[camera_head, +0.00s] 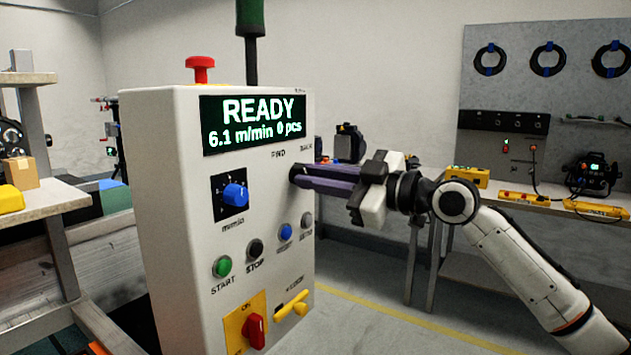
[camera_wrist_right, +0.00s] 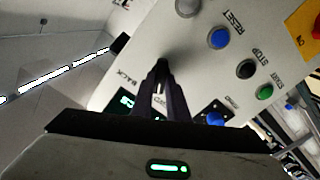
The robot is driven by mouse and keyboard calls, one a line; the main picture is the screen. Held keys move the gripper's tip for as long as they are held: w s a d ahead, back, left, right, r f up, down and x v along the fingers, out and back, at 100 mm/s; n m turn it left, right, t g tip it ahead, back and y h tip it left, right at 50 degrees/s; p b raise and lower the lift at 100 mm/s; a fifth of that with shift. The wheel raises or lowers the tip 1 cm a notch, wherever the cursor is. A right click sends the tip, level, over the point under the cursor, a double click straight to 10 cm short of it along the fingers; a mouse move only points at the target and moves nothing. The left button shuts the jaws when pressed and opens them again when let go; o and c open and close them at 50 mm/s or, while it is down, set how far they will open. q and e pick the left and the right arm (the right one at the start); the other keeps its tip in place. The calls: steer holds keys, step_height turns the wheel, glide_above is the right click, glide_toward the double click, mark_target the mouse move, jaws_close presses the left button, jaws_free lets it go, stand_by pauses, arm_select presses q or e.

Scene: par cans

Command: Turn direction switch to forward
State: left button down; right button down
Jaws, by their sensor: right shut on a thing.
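The white control box (camera_head: 165,200) stands in front of me, its display (camera_head: 252,122) reading READY, 6.1 m/min, 0 pcs. The direction switch (camera_head: 294,170) is a small dark knob below the FWD label, at the panel's right side. My right gripper (camera_head: 300,176) reaches in from the right and its dark fingers are shut on the switch. In the right wrist view the fingers (camera_wrist_right: 162,75) meet at the panel between the BACK and FWD labels. They cover most of the knob, so its setting cannot be told. My left gripper is not in view.
Close by on the panel are a blue dial (camera_head: 235,195), a green START button (camera_head: 222,267), a black STOP button (camera_head: 255,249), a red switch (camera_head: 254,331) and a yellow key-like handle (camera_head: 291,304). A red emergency button (camera_head: 200,69) tops the box. A workbench stands behind right.

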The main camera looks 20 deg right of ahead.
steer(key=shift+n, duration=0.8)
steer(key=c, duration=1.7)
jaws_free()
steer(key=shift+s, duration=0.1)
